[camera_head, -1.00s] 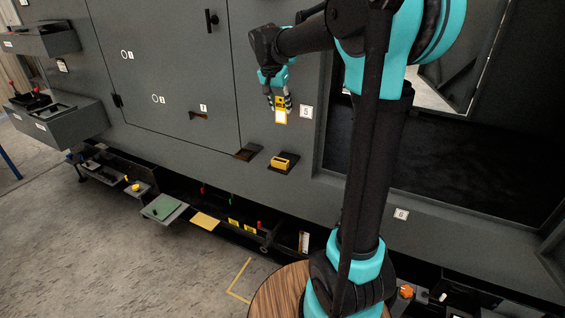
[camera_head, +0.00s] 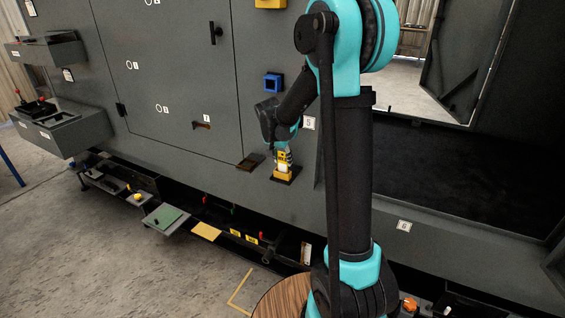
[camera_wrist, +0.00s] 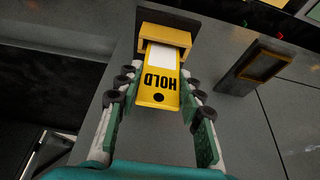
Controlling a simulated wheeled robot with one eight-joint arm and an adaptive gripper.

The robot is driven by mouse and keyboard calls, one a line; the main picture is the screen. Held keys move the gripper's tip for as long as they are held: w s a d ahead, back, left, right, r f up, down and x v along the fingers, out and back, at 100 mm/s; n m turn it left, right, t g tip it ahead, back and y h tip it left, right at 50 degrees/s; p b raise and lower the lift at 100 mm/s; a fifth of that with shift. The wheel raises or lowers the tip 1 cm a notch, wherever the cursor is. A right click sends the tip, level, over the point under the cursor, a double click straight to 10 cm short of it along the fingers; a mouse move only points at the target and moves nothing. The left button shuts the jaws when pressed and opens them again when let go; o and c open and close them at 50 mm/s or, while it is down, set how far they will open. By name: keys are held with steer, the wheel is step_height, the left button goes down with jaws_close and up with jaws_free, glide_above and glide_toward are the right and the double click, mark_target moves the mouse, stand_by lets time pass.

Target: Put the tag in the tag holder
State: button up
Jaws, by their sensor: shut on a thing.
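The tag is a yellow plate (camera_wrist: 158,88) with "HOLD" printed on it, a hole near its gripped end and a white panel beyond. My gripper (camera_wrist: 156,92) is shut on the tag, with its fingers along both sides. The yellow tag holder (camera_wrist: 165,36) sits on a dark base on the grey panel. The tag's white end meets the holder's mouth; how deep it reaches inside is hidden. In the head view, the tag (camera_head: 283,158) hangs below my gripper (camera_head: 284,148), right over the holder (camera_head: 281,177).
A dark bracket (camera_head: 251,162) sticks out left of the holder and shows in the wrist view (camera_wrist: 240,68). A blue square fixture (camera_head: 272,83) is above my gripper. The number 5 plate (camera_head: 309,123) is to the right. A large dark opening (camera_head: 450,165) lies farther right.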

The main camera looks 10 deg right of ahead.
steer(key=shift+f, duration=0.7)
steer(key=shift+f, duration=0.1)
steer(key=o, duration=0.9)
steer(key=shift+o, duration=0.2)
steer(key=v, duration=1.2)
steer(key=s+d+f+n+y, duration=0.1)
steer(key=s+f, duration=0.3)
steer(key=s, duration=0.5)
steer(key=s+d+f+n+y, duration=0.1)
steer(key=s+d+f+n, duration=0.2)
steer(key=s+f, duration=0.2)
steer(key=s+d+f+n, duration=0.2)
steer(key=s+f+n, duration=0.1)
steer(key=s, duration=0.9)
steer(key=shift+s+d+f+y, duration=0.3)
steer(key=shift+d+f+y, duration=0.1)
steer(key=shift+f, duration=0.4)
